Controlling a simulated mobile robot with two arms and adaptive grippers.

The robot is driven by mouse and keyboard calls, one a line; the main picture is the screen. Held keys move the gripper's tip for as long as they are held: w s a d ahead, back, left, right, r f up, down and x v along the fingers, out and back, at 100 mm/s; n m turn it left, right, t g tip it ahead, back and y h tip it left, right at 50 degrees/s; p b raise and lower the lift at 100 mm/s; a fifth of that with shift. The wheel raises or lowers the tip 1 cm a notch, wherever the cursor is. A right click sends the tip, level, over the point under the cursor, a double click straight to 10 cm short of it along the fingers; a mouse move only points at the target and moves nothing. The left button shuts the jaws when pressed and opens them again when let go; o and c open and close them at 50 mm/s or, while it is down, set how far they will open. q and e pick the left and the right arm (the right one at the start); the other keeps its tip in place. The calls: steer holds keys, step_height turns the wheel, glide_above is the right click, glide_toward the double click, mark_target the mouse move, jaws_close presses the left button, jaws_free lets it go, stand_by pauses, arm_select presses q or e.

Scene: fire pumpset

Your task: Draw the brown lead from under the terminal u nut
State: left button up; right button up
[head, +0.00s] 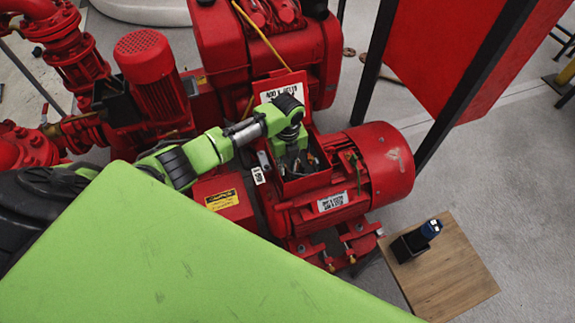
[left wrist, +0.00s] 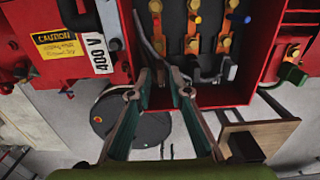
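The red motor terminal box (head: 303,187) is open on top of the red motor, and its wall also shows in the left wrist view (left wrist: 240,92). Brass terminals stand inside it, among them a left one (left wrist: 157,22) and a middle one (left wrist: 193,28). Which is terminal u cannot be told. A greyish lead (left wrist: 148,42) runs by the left terminal; no lead is clearly brown. My left gripper (left wrist: 161,77) is open at the box edge, its fingertips apart with nothing visibly held. In the head view, my left gripper (head: 292,158) is over the box. My right gripper is not in view.
The raised red lid (head: 282,90) stands behind the box. A wooden board (head: 440,268) at the lower right bears a black holder (head: 408,246) with a blue-topped item (head: 431,229). A dark post and red panel (head: 470,50) stand at the right.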

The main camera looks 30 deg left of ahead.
arm_select(q)
jaws_close()
steer(key=shift+s+d+p, duration=0.3)
steer(key=shift+d+p, duration=0.05)
steer(key=shift+p, duration=0.15)
steer(key=shift+s+d+r+p, duration=0.1)
steer(key=shift+s+d+p, duration=0.15)
steer(key=shift+p, duration=0.05)
steer(key=shift+s+d+p, duration=0.25)
steer(key=shift+d+p, duration=0.05)
steer(key=shift+d, duration=0.1)
